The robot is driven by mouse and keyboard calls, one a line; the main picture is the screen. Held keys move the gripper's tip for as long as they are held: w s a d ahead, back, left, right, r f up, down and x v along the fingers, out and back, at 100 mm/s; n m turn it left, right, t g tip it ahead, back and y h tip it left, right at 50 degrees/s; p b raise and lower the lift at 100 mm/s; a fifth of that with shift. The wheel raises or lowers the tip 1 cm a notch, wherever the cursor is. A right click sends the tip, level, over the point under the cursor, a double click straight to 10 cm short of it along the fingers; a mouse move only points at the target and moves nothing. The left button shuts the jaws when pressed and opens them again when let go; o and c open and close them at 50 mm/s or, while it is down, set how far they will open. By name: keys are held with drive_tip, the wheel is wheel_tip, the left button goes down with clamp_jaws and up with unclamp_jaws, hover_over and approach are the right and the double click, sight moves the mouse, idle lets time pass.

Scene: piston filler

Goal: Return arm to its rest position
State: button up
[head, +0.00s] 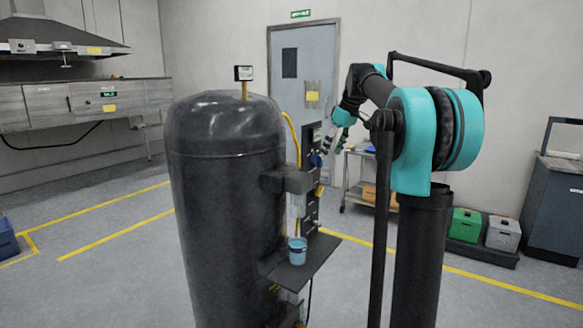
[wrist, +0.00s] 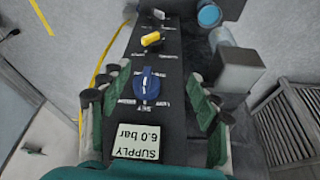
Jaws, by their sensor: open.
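My arm (head: 440,130), teal and black, stands at the right of the head view and reaches left toward the filler's control panel (head: 310,180). My gripper (head: 328,147) is beside the upper part of that panel. In the wrist view my gripper (wrist: 158,76) is open, with one green-padded finger on each side of the dark panel (wrist: 140,110). A blue knob (wrist: 148,86) lies between the fingers, and nothing is visibly gripped. I cannot tell whether a finger touches the panel. A yellow knob (wrist: 151,39) and a "SUPPLY 6.0 bar" label (wrist: 137,144) also show.
A large black tank (head: 228,210) stands left of the panel. A light-blue cup (head: 297,250) sits on a dark shelf (head: 322,262) below the panel. A trolley (head: 352,180) stands behind. Green (head: 464,225) and grey boxes (head: 503,233) are at right. Open floor lies at left.

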drive_tip(key=s+f+m+t+h, duration=0.1)
drive_tip(key=s+f+m+h, duration=0.2)
drive_tip(key=s+f, duration=3.3)
drive_tip(key=f+m, duration=0.1)
drive_tip(key=m, duration=0.4)
drive_tip(key=shift+s+d+f+m, duration=0.25)
drive_tip(key=shift+s+d+m, duration=0.05)
drive_tip(key=shift+d+m, duration=0.1)
drive_tip(key=shift+a, duration=0.1)
